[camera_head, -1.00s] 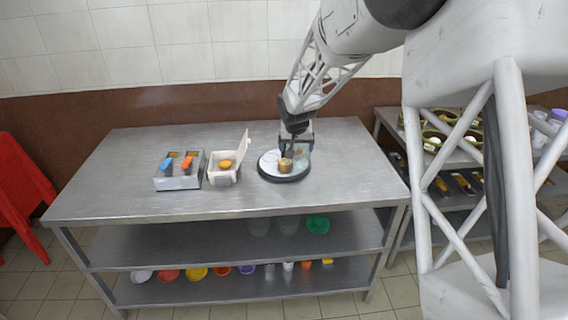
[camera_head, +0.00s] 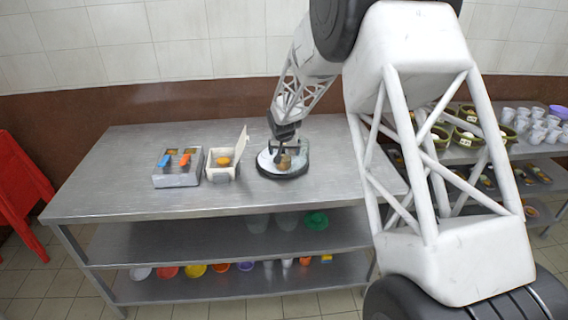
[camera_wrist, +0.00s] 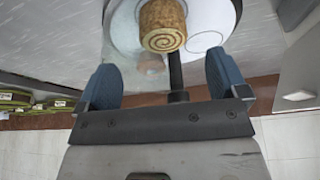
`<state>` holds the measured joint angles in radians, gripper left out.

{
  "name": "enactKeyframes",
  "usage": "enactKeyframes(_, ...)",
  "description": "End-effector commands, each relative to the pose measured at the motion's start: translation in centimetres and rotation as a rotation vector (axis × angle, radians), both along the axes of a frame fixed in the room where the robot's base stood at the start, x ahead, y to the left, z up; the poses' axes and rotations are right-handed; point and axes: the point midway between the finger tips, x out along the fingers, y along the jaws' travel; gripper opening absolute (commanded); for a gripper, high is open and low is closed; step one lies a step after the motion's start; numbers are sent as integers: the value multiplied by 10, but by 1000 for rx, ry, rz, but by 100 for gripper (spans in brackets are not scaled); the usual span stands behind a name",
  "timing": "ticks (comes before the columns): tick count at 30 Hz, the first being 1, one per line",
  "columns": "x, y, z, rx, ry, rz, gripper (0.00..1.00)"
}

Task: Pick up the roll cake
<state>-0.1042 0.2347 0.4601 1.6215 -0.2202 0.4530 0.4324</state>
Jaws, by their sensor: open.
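The roll cake (camera_wrist: 162,25) is a short brown cylinder with a spiral end. It stands on a round white plate with a dark rim (camera_wrist: 208,18). In the head view the roll cake (camera_head: 285,161) is on the plate (camera_head: 266,170) at the right part of the steel table, partly behind my gripper. My gripper (camera_wrist: 164,80) is open and empty in the wrist view, with its two blue fingers apart and the roll cake beyond the gap between them. In the head view my gripper (camera_head: 279,152) is right at the plate, close to the cake.
A white open-lidded box (camera_head: 222,172) and a metal tray with orange- and blue-handled items (camera_head: 178,180) stand left of the plate. The steel table (camera_head: 110,185) is clear at its left. Another table with cups (camera_head: 535,128) stands at the right.

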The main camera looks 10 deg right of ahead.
Motion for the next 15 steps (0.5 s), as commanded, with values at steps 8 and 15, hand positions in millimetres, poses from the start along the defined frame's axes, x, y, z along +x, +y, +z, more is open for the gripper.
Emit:
enactKeyframes(8, 8, -1, -18, 1, 1, -1, 92)
enactKeyframes(15, 9, -1, -22, 0, 0, -1, 92)
